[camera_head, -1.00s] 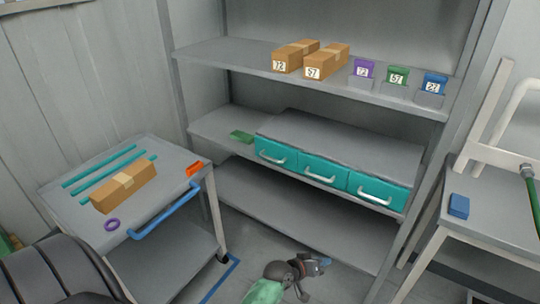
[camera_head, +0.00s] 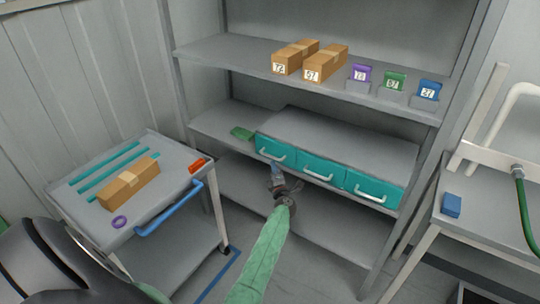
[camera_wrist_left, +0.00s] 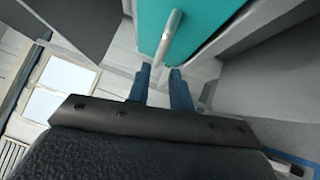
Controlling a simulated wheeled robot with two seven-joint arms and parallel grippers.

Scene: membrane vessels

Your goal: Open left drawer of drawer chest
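The drawer chest (camera_head: 345,140) is grey with three teal drawers in a row on the middle shelf. The left drawer (camera_head: 271,144) looks shut, and its pale bar handle (camera_head: 273,156) faces out. In the left wrist view the teal drawer front (camera_wrist_left: 200,22) and the handle (camera_wrist_left: 168,36) lie just ahead of the fingers. My left gripper (camera_head: 277,169) is just below and in front of that handle. Its two blue fingers (camera_wrist_left: 160,72) are apart, with the handle's near end around the gap between their tips. I cannot tell whether they touch it. My right gripper is not in view.
Boxes (camera_head: 325,63) and small numbered items (camera_head: 394,81) stand on the shelf above. A cart (camera_head: 180,165) with a blue handle stands at left, a table (camera_head: 500,215) at right. The space before the drawers is otherwise clear.

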